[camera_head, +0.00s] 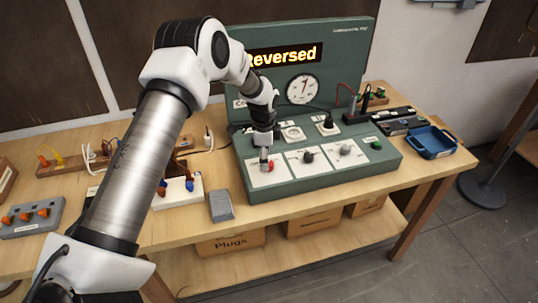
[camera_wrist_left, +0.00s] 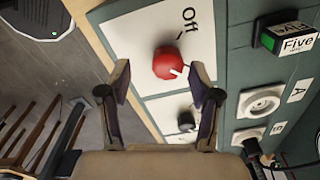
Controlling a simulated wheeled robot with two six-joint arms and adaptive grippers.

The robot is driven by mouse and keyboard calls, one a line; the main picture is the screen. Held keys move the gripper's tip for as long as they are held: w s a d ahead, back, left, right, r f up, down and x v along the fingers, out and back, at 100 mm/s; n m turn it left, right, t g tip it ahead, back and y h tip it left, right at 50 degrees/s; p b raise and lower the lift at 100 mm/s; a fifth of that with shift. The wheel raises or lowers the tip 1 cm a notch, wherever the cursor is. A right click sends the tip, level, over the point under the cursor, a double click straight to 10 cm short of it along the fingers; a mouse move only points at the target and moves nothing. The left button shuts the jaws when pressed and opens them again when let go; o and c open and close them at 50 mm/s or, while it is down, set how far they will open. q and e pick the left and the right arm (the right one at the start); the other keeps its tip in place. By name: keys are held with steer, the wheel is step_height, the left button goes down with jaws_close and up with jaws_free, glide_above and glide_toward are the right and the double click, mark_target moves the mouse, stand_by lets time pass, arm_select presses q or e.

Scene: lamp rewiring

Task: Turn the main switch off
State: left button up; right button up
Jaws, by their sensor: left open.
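The main switch is a red round knob (camera_wrist_left: 167,62) on a white plate marked "Off" in the left wrist view. Its white pointer mark faces away from the word "Off" and its tick. In the head view, part of the red knob (camera_head: 269,166) shows beside my left gripper (camera_head: 264,161), at the left of the green panel's (camera_head: 330,184) sloping front. My left gripper (camera_wrist_left: 161,80) is open, with one finger on either side of the knob. I cannot tell whether the fingers touch it. My right gripper is not in view.
A black knob (camera_head: 308,157) and a grey knob (camera_head: 346,149) sit right of the switch, with a green button (camera_head: 376,145) beyond. The panel's display (camera_head: 283,56) reads "Reversed". A grey block (camera_head: 221,205) lies left of the panel. A blue tray (camera_head: 431,141) stands at the right.

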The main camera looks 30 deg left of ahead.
arm_select(q)
steer(key=shift+s+a, duration=0.1)
steer(key=shift+s, duration=0.8)
steer(key=shift+f, duration=0.4)
steer(key=w+f, duration=0.1)
steer(key=w, duration=0.1)
steer(key=w+f, duration=0.1)
steer(key=w, duration=0.1)
steer(key=shift+f, duration=0.35)
steer(key=c, duration=0.4)
steer(key=shift+d+r, duration=0.2)
steer(key=c, duration=0.6)
steer(key=shift+s+r, duration=0.4)
steer(key=shift+s, duration=0.1)
steer(key=shift+c, duration=0.8)
steer(key=shift+w+f, duration=0.1)
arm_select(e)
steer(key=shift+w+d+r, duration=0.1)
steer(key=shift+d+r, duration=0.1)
